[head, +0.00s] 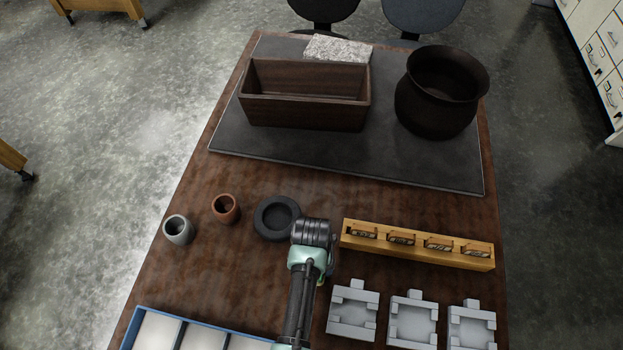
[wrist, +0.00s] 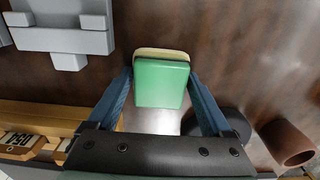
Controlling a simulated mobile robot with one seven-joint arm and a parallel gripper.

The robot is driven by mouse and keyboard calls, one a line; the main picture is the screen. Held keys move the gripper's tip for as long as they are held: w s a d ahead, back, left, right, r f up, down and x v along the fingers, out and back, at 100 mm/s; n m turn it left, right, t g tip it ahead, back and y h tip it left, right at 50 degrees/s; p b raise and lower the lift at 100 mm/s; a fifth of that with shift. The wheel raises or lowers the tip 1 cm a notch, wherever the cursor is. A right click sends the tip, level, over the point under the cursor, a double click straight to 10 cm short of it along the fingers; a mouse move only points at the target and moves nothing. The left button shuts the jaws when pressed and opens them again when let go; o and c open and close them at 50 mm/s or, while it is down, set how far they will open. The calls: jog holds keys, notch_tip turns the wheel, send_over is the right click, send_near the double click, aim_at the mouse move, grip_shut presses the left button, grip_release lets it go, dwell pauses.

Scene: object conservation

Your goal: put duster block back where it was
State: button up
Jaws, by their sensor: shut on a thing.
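The duster block (wrist: 162,85) is green with a cream layer along one side. It sits between the two blue fingers of my gripper (wrist: 160,82) in the wrist view, and the gripper is shut on it. Brown tabletop shows around and beyond the block; how high it is held I cannot tell. In the head view my arm hides nearly all of the gripper and block; only a small green-yellow edge (head: 322,281) shows beside the wrist, between the round black dish and the grey holders.
A black dish (head: 260,223), a brown cup (head: 226,210) and a grey cup (head: 178,232) stand left. A wooden rack (head: 420,253) and grey holders (head: 352,318) are right. A blue-rimmed tray (head: 205,328) lies in front. A wooden box (head: 300,112) and dark pot (head: 436,108) stand behind.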

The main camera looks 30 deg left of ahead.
jog(key=shift+f, duration=0.15)
jog(key=o, duration=1.1)
notch_tip(320, 180, up, 12)
jog(key=shift+r+p, duration=0.25)
jog(key=shift+p, duration=0.3)
